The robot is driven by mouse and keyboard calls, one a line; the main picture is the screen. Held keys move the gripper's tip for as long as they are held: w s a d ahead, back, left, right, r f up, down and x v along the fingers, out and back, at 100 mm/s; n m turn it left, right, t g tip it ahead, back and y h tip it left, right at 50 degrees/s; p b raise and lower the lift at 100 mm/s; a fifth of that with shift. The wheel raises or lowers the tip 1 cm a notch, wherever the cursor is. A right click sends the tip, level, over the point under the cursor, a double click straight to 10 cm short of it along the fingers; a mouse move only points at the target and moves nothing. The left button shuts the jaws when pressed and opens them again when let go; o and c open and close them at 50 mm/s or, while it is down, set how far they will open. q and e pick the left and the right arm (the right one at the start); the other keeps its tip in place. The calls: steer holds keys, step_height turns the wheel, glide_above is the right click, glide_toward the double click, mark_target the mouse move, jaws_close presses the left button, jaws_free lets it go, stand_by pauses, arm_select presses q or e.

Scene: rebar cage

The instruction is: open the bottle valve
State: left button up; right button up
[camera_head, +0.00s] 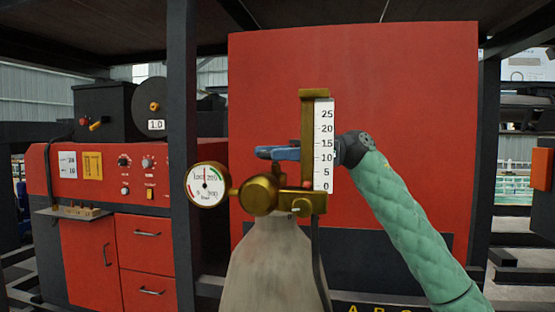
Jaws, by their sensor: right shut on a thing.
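A pale grey gas bottle (272,268) stands upright at the bottom centre. On top of it sits a brass regulator (262,194) with a round pressure gauge (207,185) at its left. A white flow scale (323,148) marked 0 to 25 stands upright on the regulator's right. A blue part (278,153), seemingly the bottle valve's handle, shows left of the scale. My right gripper (345,150) reaches in from the right behind the scale, shut on what seems to be the valve. Its fingertips and contact are hidden by the scale. My left gripper is out of view.
A large red machine panel (400,90) stands right behind the bottle. A dark upright post (182,150) stands to the left, by a red welding cabinet (90,230) with drawers and a spool. A dark hose (317,250) hangs from the regulator beside the bottle.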

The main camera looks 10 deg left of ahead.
steer(key=n+g+h+b, duration=0.2)
steer(key=n+g+h, duration=0.1)
steer(key=h, duration=0.1)
steer(key=shift+w+a+n+g, duration=0.1)
steer(key=shift+n+g, duration=0.2)
steer(key=n+g+h, duration=0.2)
steer(key=n+h, duration=0.1)
steer(key=h, duration=0.2)
steer(key=shift+n+b, duration=0.3)
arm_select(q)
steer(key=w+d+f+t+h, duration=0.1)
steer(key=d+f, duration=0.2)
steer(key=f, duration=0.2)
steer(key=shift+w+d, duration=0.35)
arm_select(e)
steer(key=shift+n+g+h, duration=0.5)
steer(key=shift+n+h, duration=0.8)
steer(key=shift+h, duration=0.9)
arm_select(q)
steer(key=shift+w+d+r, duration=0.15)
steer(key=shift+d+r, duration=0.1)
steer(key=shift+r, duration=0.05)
arm_select(e)
steer(key=shift+h, duration=0.3)
steer(key=o, duration=1)
steer(key=shift+c, duration=0.2)
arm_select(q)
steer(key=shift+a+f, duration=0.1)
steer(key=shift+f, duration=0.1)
